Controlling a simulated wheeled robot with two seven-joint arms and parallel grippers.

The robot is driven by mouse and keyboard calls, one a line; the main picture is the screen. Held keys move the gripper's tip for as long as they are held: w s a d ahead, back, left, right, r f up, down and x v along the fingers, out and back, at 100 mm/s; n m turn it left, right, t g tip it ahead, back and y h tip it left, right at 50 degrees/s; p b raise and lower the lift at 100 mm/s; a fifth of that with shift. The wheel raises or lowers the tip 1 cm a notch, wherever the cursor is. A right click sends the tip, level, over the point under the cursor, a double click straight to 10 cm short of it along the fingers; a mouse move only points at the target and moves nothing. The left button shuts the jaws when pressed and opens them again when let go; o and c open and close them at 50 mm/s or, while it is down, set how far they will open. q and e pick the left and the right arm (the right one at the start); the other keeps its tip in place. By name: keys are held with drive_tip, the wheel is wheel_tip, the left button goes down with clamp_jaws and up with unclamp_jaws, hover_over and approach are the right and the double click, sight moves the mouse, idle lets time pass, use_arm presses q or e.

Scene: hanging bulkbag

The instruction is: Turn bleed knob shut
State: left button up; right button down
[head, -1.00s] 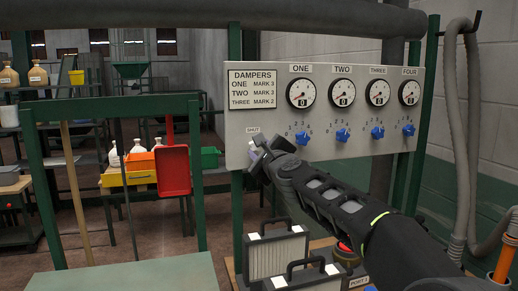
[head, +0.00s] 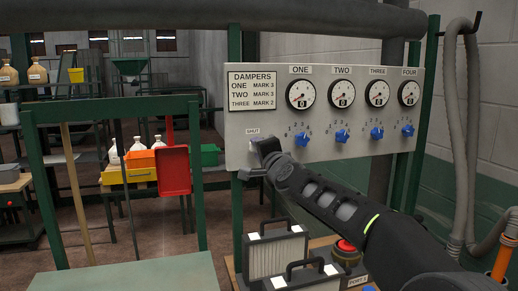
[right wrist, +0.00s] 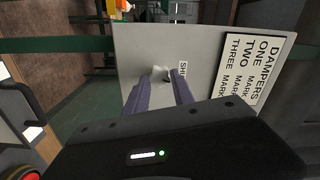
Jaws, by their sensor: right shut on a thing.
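The grey control panel (head: 320,155) carries a white label reading SHUT (head: 253,132) at its lower left. My right gripper (head: 258,150) is at the panel just below that label and covers the bleed knob in the head view. In the right wrist view the small pale bleed knob (right wrist: 161,72) shows at the tips of the two purple-grey fingers of the right gripper (right wrist: 168,78). The right gripper is shut on the knob. The knob's exact angle is hard to make out. My left gripper is in neither view.
Several gauges stand in a row above blue knobs (head: 341,136) on the same panel. A DAMPERS sign (head: 252,88) is at its upper left. Filter cases (head: 277,256) and a red button (head: 346,246) sit below. A grey hose (head: 460,140) hangs at right.

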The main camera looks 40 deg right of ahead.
drive_tip(key=n, duration=0.4)
drive_tip(key=shift+p, duration=0.4)
drive_tip(key=shift+n, duration=0.3)
drive_tip(key=c, duration=1.1)
unclamp_jaws()
drive_tip(key=v, duration=0.8)
drive_tip(key=shift+w, duration=0.1)
